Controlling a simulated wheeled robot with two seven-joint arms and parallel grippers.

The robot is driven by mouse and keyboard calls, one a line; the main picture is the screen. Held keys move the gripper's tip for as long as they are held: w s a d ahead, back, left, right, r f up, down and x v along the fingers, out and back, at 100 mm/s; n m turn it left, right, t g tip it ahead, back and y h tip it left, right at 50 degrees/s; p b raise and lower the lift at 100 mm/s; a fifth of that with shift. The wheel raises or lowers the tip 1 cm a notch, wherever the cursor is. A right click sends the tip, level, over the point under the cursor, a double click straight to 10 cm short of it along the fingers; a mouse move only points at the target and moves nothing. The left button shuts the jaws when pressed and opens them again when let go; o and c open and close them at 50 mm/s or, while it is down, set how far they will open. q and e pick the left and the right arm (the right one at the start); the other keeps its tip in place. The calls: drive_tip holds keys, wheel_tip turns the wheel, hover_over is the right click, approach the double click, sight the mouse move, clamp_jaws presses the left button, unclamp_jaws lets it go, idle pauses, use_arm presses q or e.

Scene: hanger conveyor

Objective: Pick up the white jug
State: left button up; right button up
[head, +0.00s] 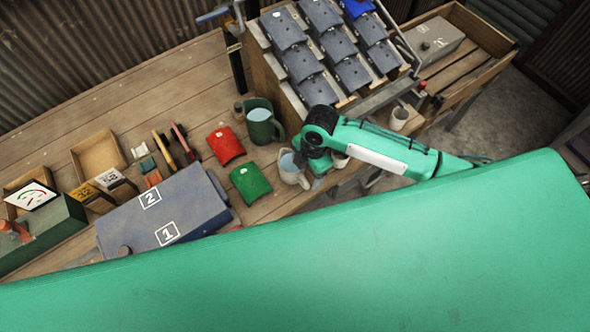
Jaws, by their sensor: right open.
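The white jug (289,169) stands near the front edge of the wooden bench, left of the arm's wrist, and something pale blue shows inside it. My right gripper (316,178) points down close beside the jug's right side. Its fingers are small and partly hidden under the black wrist, and I cannot tell whether they touch the jug. My right gripper is open. My left gripper is not in view.
A dark green jug (262,126) stands just behind the white jug. A sloped rack (268,84) of grey pieces rises behind. A pale cup (398,118) is at right.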

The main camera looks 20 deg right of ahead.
sight(304, 177)
drive_tip(key=shift+a+f, duration=0.2)
drive_tip(key=shift+f, duration=1)
drive_tip(key=f, duration=0.1)
drive_tip(key=f+p, duration=0.1)
drive_tip(key=f, duration=0.1)
drive_tip(key=f+p, duration=0.1)
drive_tip(key=shift+a+f, duration=0.25)
drive_tip(key=shift+a, duration=0.05)
drive_tip(key=shift+f, duration=0.35)
drive_tip(key=shift+c, duration=0.3)
drive_tip(key=c, duration=1.4)
